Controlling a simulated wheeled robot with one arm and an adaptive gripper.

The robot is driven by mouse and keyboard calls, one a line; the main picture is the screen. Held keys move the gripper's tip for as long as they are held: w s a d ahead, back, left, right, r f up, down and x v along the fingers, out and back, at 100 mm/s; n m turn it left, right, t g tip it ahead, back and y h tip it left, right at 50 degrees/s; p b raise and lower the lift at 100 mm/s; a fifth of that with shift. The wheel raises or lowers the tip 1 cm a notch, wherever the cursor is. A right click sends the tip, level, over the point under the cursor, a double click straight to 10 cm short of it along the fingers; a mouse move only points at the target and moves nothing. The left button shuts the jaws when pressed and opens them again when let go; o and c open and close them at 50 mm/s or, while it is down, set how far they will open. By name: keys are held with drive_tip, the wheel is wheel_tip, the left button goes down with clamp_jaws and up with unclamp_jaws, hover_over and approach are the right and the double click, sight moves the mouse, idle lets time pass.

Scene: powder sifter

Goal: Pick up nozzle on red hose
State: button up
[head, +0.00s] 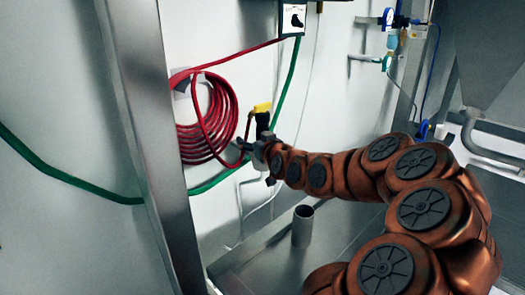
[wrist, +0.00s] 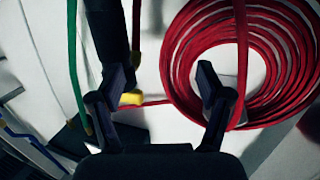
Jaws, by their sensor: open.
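The nozzle (head: 263,118) is a dark body with a yellow part at its top, by the wall just right of the red hose (head: 209,118), which hangs in a coil. In the wrist view the nozzle's dark body (wrist: 108,38) comes down from the top edge, with its yellow part (wrist: 132,98) lower. My gripper (head: 253,145) is open beside the nozzle. In the wrist view my gripper (wrist: 163,78) has its left finger overlapping the nozzle, and part of the red hose (wrist: 242,50) runs by the right finger. Contact cannot be told.
A green hose (head: 70,180) runs along the wall, passing behind a metal post (head: 150,120). A short upright pipe (head: 302,226) stands below my arm on a metal surface (head: 265,268). Blue-fitted piping (head: 392,35) is on the wall at upper right.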

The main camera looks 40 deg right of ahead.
sight(265, 123)
drive_tip(key=d, duration=0.1)
drive_tip(key=s+d+r+h, duration=0.1)
drive_tip(key=d, duration=0.1)
drive_tip(key=d+m+h, duration=0.1)
drive_tip(key=shift+s+d+r+t, duration=0.3)
drive_tip(key=shift+t, duration=0.1)
drive_tip(key=shift+p+x, duration=0.4)
drive_tip(key=shift+x, duration=0.75)
drive_tip(key=shift+w+d+r+p, duration=0.25)
drive_tip(key=shift+w+d+p, duration=0.05)
drive_tip(key=shift+w, duration=0.15)
drive_tip(key=x, duration=0.1)
drive_tip(key=p+x, duration=0.1)
drive_tip(key=x, duration=0.1)
drive_tip(key=shift+s+d+r, duration=0.15)
drive_tip(key=shift+d, duration=0.05)
drive_tip(key=shift+w+d+p, duration=0.3)
drive_tip(key=shift+w+p, duration=0.05)
drive_tip(key=shift+w, duration=0.25)
clamp_jaws()
